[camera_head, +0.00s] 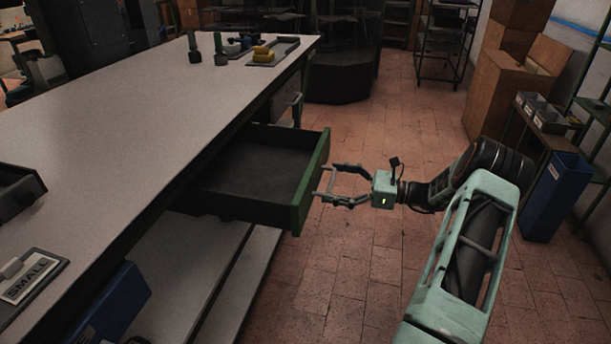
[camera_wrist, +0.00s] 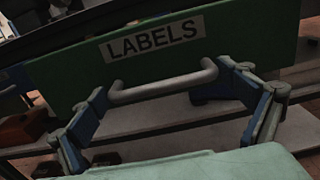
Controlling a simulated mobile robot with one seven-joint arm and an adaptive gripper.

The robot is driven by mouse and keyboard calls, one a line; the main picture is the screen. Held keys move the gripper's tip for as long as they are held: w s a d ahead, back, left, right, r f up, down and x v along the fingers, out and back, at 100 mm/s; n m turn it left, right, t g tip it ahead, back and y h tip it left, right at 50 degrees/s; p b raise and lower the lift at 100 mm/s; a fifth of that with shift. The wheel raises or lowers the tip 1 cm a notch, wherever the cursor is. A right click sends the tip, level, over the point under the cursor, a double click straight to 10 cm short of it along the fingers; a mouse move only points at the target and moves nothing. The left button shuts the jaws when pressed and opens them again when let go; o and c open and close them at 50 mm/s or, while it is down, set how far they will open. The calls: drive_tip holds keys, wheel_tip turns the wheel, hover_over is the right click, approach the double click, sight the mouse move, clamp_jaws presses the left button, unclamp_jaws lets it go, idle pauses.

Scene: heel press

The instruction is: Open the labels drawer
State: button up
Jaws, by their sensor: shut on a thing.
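The labels drawer (camera_head: 311,186) stands pulled out from under the workbench in the head view, with its dark inside visible and looking empty. Its green front (camera_wrist: 60,77) fills the upper part of the wrist view and carries a white "LABELS" plate (camera_wrist: 152,38). A light bar handle (camera_wrist: 163,85) is fixed below the plate. My gripper (camera_head: 331,184) is at the drawer front, shut on the handle. In the wrist view its fingers (camera_wrist: 165,88) are at the two ends of the handle.
The workbench (camera_head: 130,105) runs along the left, with bottles and yellow pieces at its far end. A "SMALL" plate (camera_head: 30,280) lies near its front. The tiled floor (camera_head: 400,125) is clear around the drawer. A blue bin (camera_head: 556,197) and cardboard boxes (camera_head: 497,90) stand at the right.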

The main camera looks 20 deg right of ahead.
drive_tip(key=v, duration=0.3)
drive_tip(key=shift+s+f, duration=0.15)
drive_tip(key=o, duration=1.3)
drive_tip(key=shift+d, duration=0.15)
drive_tip(key=v, duration=1.2)
